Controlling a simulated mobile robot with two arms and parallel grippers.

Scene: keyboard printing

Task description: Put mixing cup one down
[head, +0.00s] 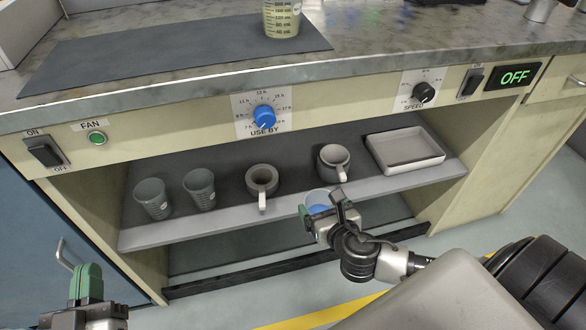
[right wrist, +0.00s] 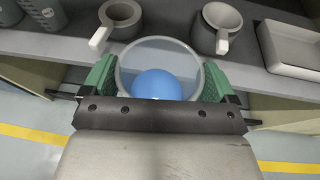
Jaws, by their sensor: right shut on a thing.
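My right gripper (head: 325,212) is shut on a clear round cup (head: 317,197) with something blue in it. In the right wrist view the cup (right wrist: 160,52) sits between the green finger pads, its open rim facing the camera, with a smooth blue mass inside. In the head view the cup is in front of the shelf's front edge, apart from the mugs. I cannot read any label on it. My left gripper (head: 87,290) is at the lower left, away from the shelf; its fingers overlap, so its opening is unclear.
The shelf (head: 225,222) holds two grey measuring cups (head: 152,199), two handled grey mugs (head: 262,180) and a shallow white tray (head: 405,150). Small gaps lie between them. Above, a counter carries a dark mat (head: 150,58) and a beaker (head: 282,18). Knobs and switches line the panel.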

